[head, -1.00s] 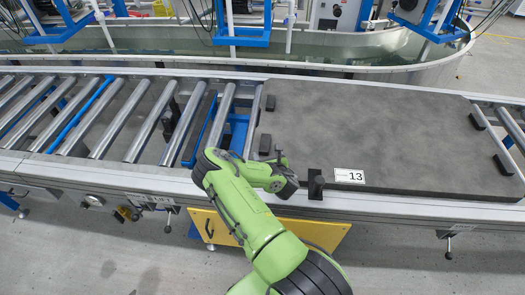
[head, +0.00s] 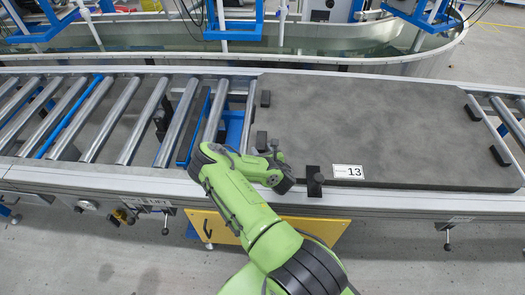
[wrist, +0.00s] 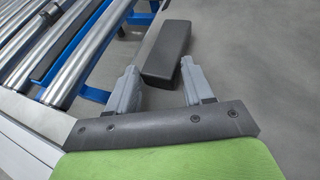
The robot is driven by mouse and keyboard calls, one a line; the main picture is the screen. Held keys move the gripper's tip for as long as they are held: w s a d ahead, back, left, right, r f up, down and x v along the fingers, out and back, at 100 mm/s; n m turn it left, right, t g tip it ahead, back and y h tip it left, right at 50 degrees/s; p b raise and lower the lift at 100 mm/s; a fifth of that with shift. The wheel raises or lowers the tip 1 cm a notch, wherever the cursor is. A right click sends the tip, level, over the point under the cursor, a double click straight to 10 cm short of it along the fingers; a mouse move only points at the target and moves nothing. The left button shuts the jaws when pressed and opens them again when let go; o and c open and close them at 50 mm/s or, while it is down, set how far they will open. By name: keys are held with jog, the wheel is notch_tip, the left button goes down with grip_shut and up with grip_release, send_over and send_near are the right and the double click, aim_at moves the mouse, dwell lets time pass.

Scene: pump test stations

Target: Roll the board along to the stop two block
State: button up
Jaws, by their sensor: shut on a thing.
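The board (head: 385,125), a wide dark grey slab, lies flat on the roller conveyor, with a white "13" label (head: 348,171) at its near edge. Small black blocks stand on its left and right edges. My gripper (head: 270,152) is at the board's left end, shut on a black block (head: 261,140) there. In the wrist view that dark block (wrist: 168,50) lies between and beyond the fingertips (wrist: 158,85). A taller black block (head: 314,181) stands at the near edge, just right of my gripper. I cannot tell which block is stop two.
Bare steel rollers (head: 115,122) run to the left of the board, with a few more at its right end. A pale rail (head: 420,200) borders the conveyor's near side. A yellow panel (head: 270,228) hangs below it. A curved water tank (head: 340,50) stands behind.

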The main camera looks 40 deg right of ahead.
jog(key=shift+w+a, duration=0.1)
jog(key=shift+a, duration=0.05)
grip_shut()
jog(key=w+a+b, duration=0.2)
jog(key=a+b, duration=0.1)
jog(key=w+a+b, duration=0.3)
jog(key=b, duration=0.1)
jog(key=shift+w+a+f, duration=0.1)
jog(key=shift+w+a, duration=0.15)
jog(key=shift+w, duration=0.05)
jog(key=w+a, duration=0.5)
jog(key=a, duration=0.1)
jog(key=w+a, duration=0.6)
jog(key=w+a+b, duration=0.1)
jog(key=w+a, duration=0.4)
jog(key=a, duration=0.1)
jog(key=shift+w+a+r, duration=0.25)
jog(key=shift+w+a, duration=0.05)
jog(key=shift+a, duration=0.05)
jog(key=shift+w+a+f, duration=0.1)
jog(key=shift+w+a, duration=0.15)
jog(key=shift+w, duration=0.05)
jog(key=shift+w+a, duration=2.3)
jog(key=shift+a, duration=0.25)
jog(key=shift+w+a+r, duration=0.1)
jog(key=shift+a+r, duration=0.15)
jog(key=shift+r, duration=0.05)
